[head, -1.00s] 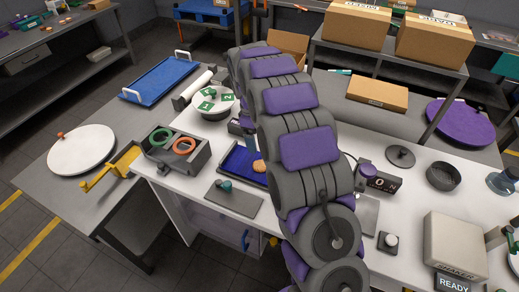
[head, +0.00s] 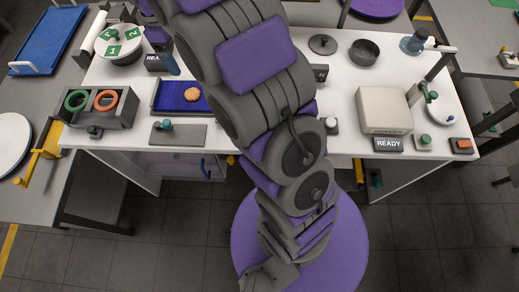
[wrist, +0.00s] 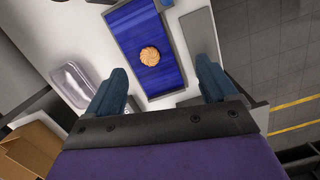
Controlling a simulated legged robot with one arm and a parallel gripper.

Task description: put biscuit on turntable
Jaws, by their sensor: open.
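The biscuit (head: 193,94) is round and golden and lies on the blue tray (head: 170,101) on the white bench. The biscuit (wrist: 150,56) and blue tray (wrist: 165,85) also show in the wrist view. My gripper (wrist: 161,66) is open and empty. Its two blue fingers stand apart, and the biscuit appears between and slightly beyond their tips, apart from both. The likely turntable (head: 119,53) is a round white disc with green numbered patches at the back left of the bench. My arm hides part of the bench in the head view.
A grey box with a green and an orange ring (head: 128,116) stands left of the tray. A grey plate (head: 190,135) lies in front of the tray. A clear container (wrist: 75,86) is beside the tray in the wrist view. A beige box (head: 384,112) stands right.

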